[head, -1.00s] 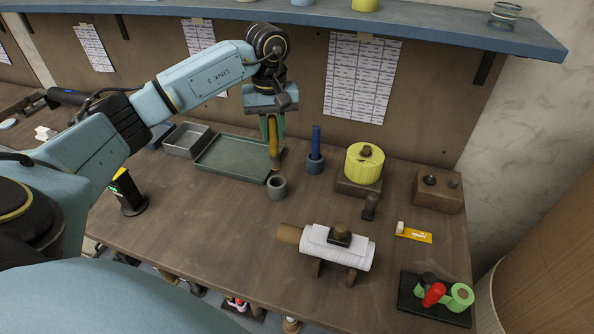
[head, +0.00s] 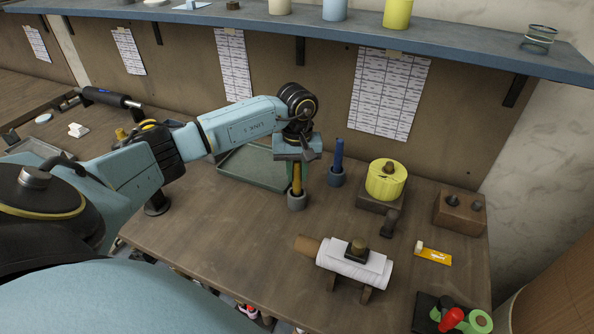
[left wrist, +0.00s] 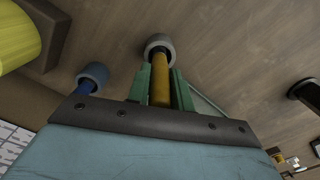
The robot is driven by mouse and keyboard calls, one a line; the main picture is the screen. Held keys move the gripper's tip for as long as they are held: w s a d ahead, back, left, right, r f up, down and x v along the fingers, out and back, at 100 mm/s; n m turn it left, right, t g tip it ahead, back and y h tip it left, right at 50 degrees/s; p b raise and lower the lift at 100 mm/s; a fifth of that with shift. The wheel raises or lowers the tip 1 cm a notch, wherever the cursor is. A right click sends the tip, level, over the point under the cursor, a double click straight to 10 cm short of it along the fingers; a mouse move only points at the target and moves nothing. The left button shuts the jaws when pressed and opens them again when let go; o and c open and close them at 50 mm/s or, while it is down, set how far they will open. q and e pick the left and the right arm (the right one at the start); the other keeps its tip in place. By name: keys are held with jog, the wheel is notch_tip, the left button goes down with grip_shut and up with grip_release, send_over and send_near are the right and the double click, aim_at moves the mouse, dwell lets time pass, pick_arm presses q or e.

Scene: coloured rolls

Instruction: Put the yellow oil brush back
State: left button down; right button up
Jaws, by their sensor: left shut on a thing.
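The yellow oil brush (head: 296,179) stands upright with its lower end in the grey round holder (head: 297,201). My left gripper (head: 297,175) is above the holder and shut on the brush's handle. In the left wrist view the yellow brush (left wrist: 160,80) runs between the green fingers into the holder (left wrist: 158,46). How deep the brush sits is hidden by the holder's wall. My right gripper is not in view.
A green tray (head: 232,174) lies behind on the left. A yellow roll (head: 386,179) and a white roll (head: 355,261) are farther right. Bare bench lies in front.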

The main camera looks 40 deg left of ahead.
pick_arm(q)
jog(key=shift+f, duration=0.2)
jog(key=c, duration=1.2)
grip_release()
jog(key=shift+c, duration=0.2)
jog(key=shift+r, duration=0.15)
notch_tip(320, 180, up, 12)
jog(key=shift+r+b, duration=0.1)
jog(key=shift+b, duration=0.2)
